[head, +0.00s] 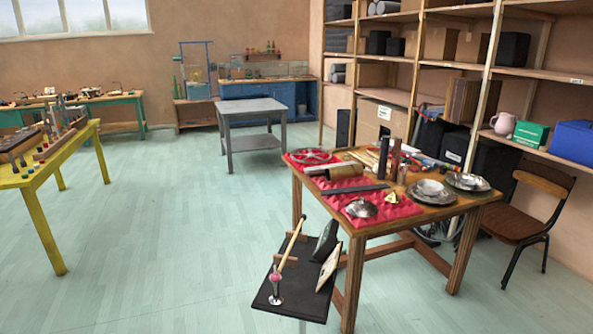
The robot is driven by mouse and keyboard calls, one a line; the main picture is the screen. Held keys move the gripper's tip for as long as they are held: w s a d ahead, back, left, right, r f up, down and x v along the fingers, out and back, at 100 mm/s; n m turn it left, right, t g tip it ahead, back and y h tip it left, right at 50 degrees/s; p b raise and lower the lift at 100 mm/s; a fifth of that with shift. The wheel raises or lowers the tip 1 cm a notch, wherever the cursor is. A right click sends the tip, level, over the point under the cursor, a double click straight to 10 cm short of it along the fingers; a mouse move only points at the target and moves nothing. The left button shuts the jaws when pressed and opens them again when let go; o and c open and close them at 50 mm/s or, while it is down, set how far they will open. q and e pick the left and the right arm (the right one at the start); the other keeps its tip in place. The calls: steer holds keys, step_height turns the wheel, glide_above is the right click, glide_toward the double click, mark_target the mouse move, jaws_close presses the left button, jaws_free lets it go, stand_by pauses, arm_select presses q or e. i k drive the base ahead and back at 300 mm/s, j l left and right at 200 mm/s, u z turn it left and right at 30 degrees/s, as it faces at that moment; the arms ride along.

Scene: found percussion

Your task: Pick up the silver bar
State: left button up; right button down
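A wooden table (425,213) stands right of centre with metal objects on red cloth (398,207). A long, flat dark grey bar (355,190) lies across the cloth near the table's left side. A shorter, lighter silvery piece (322,168) lies behind it, beside a tan cylinder (345,171). I cannot tell for sure which of these is the silver bar. Neither of my grippers is in view.
Silver bowls (432,190) and a domed lid (361,208) share the tabletop with upright dark cylinders (384,157). A black board (292,297) with a mallet is in front. A chair (530,215) stands right. Open floor (170,230) lies left, towards a yellow table (35,180).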

mark_target(306, 169)
steer(key=i+j+u, duration=0.3)
steer(key=j, duration=0.15)
steer(key=i+j+u, duration=0.25)
steer(key=j, duration=0.15)
steer(key=i+j+u, duration=0.55)
steer(key=i, duration=0.45)
steer(key=i+z, duration=0.4)
steer(key=i, duration=0.2)
steer(key=i+j+z, duration=0.15)
steer(key=i+z, duration=0.2)
steer(key=i, duration=0.25)
steer(key=i+l+z, duration=0.1)
steer(key=i+z, duration=0.65)
steer(key=i+j+z, duration=0.1)
steer(key=i+z, duration=0.45)
steer(key=z, duration=0.25)
steer(key=i+z, duration=0.2)
steer(key=z, duration=0.2)
steer(key=i+j+z, duration=0.1)
steer(key=z, duration=0.35)
steer(key=i+j, duration=0.05)
steer(key=i, duration=0.05)
